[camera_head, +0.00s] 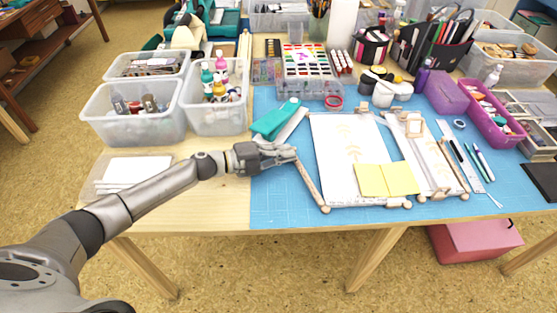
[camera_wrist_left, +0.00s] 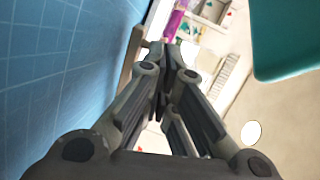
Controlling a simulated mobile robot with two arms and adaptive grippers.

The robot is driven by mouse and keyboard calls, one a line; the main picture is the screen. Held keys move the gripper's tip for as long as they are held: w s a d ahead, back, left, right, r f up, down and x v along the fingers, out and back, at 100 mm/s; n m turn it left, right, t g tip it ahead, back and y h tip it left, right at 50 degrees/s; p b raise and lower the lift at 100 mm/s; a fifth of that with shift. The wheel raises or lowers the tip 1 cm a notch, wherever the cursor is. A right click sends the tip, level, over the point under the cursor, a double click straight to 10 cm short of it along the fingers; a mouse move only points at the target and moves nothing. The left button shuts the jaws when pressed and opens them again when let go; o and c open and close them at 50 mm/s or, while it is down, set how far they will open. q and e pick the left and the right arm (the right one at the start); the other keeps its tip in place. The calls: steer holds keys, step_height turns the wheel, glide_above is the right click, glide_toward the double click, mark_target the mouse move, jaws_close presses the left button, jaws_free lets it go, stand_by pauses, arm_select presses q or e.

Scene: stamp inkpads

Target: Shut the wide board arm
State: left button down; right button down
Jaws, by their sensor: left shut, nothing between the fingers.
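The wide board (camera_head: 335,152) lies on the blue mat and holds a white sheet with a pale leaf print. Its wooden arm (camera_head: 312,185) stands out on the left, slanting from the front left corner back to my gripper. My left gripper (camera_head: 291,154) is shut and empty at the arm's far end; I cannot tell whether they touch. In the left wrist view the closed fingers (camera_wrist_left: 168,62) show, with a beige strip (camera_wrist_left: 130,62) beside them that may be the arm. The right gripper is not in view.
A teal stapler-like tool (camera_head: 277,118) lies just behind my gripper and shows large in the wrist view (camera_wrist_left: 285,35). Yellow notes (camera_head: 388,179) lie at the wide board's front right. A narrower board (camera_head: 425,150) lies to its right. Bare blue mat (camera_head: 275,200) lies in front of my gripper.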

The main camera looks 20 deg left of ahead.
mark_target(294, 149)
arm_select(q)
steer(key=x, duration=0.3)
steer(key=shift+w+r, duration=0.15)
steer(key=shift+r, duration=0.15)
steer(key=shift+x, duration=0.85)
steer(key=shift+r, duration=0.1)
